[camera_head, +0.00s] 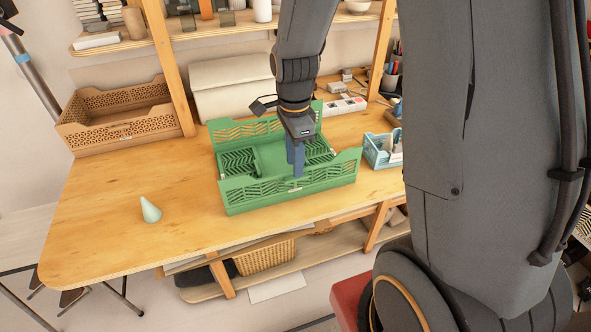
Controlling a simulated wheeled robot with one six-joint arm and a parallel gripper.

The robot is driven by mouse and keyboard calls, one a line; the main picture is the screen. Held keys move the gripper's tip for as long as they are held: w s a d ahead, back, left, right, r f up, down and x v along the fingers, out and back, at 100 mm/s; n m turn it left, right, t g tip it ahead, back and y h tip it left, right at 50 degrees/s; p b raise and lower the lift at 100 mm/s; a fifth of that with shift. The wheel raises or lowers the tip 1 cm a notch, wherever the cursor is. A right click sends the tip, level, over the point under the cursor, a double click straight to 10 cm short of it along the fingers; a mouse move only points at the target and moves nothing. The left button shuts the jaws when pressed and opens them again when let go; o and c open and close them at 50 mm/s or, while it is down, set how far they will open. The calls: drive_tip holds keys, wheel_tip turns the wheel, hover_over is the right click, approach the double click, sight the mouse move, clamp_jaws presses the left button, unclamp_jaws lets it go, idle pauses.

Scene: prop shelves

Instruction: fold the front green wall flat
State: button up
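A green folding crate (230,205) stands on the wooden table. Its front green wall (285,190) is upright, with a zigzag cut-out pattern. The back wall (240,131) is upright too. The side walls (238,163) seem to lie folded inward on the crate's floor. My gripper (297,172) points down over the crate, its blue fingers just behind or at the top edge of the front wall near its middle. Whether the fingers touch the wall cannot be told. The gap between the fingers is not visible from here.
A pale green cone (150,210) stands on the table to the left. A brown crate (118,120) is at the back left. A small blue basket (380,152) with items is close to the right of the green crate. The table's front left is mostly clear.

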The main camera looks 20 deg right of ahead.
drive_tip(key=shift+f+p, duration=0.3)
drive_tip(key=shift+f, duration=1.55)
clamp_jaws()
drive_tip(key=shift+a, duration=0.1)
